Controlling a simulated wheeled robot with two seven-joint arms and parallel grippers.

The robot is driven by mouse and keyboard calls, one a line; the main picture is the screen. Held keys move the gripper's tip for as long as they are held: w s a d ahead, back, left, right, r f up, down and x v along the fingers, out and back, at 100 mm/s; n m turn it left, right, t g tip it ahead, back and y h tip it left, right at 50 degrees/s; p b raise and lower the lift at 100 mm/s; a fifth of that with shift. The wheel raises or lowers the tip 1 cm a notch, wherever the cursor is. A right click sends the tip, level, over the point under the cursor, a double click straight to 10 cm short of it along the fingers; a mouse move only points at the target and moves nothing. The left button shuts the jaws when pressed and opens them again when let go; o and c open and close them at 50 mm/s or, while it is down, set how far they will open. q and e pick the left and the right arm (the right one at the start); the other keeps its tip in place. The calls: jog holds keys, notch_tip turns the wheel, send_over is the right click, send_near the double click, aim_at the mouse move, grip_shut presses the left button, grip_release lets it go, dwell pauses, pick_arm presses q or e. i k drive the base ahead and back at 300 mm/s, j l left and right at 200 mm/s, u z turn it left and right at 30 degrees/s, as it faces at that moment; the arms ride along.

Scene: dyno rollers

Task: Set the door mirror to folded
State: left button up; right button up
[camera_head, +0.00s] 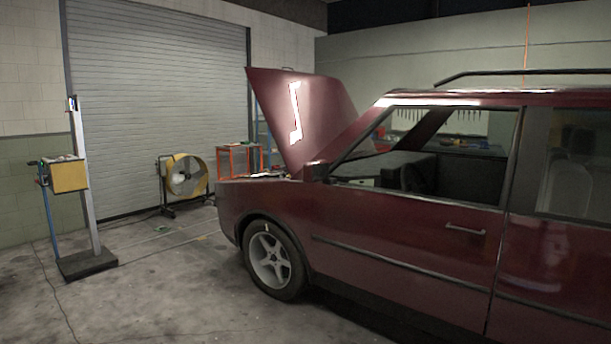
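The door mirror (316,171) is a small dark housing at the front lower corner of the front door window, on the side of the dark red car (400,225) that faces me. It is small in the view, and I cannot tell how far it is turned out from the door. The front door (420,240) is shut and has a metal handle (465,230) near its rear edge. Neither of my grippers shows in the head view.
The car's hood (305,110) stands raised. A yellow fan (185,176), an orange rack (240,159) and a post on a dark base (88,264) stand to the left. The concrete floor (180,300) at the front left is clear.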

aim_at(313, 171)
jog(key=i+j, duration=0.25)
jog(key=i, duration=0.3)
jog(key=i+j, duration=0.25)
jog(key=i, duration=0.3)
jog(key=i+j+z, duration=0.1)
jog(key=i+j, duration=0.15)
jog(key=i, duration=0.3)
jog(key=i+j, duration=0.3)
jog(key=i, duration=0.25)
jog(key=i+j, duration=0.3)
jog(key=i, duration=0.25)
jog(key=i+j+z, duration=0.1)
jog(key=i+j, duration=0.2)
jog(key=i, duration=0.25)
jog(key=i+j, duration=0.35)
jog(key=i, duration=0.2)
